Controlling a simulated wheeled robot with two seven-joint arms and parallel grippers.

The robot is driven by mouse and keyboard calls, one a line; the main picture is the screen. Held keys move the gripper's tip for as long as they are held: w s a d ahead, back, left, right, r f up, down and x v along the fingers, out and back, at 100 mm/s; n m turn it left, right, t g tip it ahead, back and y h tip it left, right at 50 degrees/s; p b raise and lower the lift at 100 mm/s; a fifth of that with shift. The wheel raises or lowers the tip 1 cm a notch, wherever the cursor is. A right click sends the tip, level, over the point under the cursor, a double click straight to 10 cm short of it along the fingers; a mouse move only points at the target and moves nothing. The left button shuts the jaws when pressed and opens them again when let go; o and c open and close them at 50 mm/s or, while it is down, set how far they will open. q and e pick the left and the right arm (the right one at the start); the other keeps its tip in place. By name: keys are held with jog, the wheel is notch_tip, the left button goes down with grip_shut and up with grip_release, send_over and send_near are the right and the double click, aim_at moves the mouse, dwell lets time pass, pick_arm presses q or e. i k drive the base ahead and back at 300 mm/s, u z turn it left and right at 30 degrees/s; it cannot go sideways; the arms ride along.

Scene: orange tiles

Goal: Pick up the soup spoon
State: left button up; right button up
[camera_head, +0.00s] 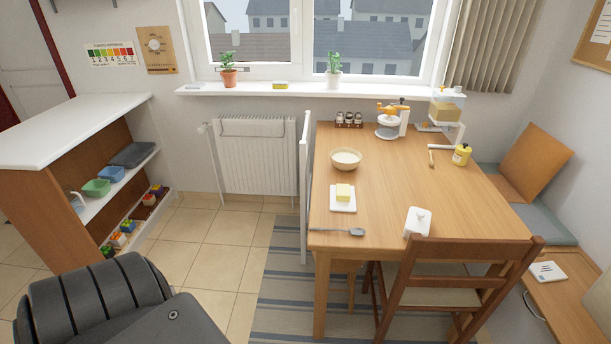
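The soup spoon (337,230) lies flat near the front left edge of the wooden table (400,197). It is grey, with its handle toward the left edge and its dark bowl end toward the right. Nothing covers it. Neither of my grippers is in view, so their state does not show.
Behind the spoon are a white board (337,208) with a yellow block and a cream bowl (346,159). A white container (418,222) stands to its right. A wooden chair (455,272) stands at the table's front. A shelf (68,149) is at left; tiled floor lies between.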

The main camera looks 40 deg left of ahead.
aim_at(356, 231)
jog(key=u, duration=1.05)
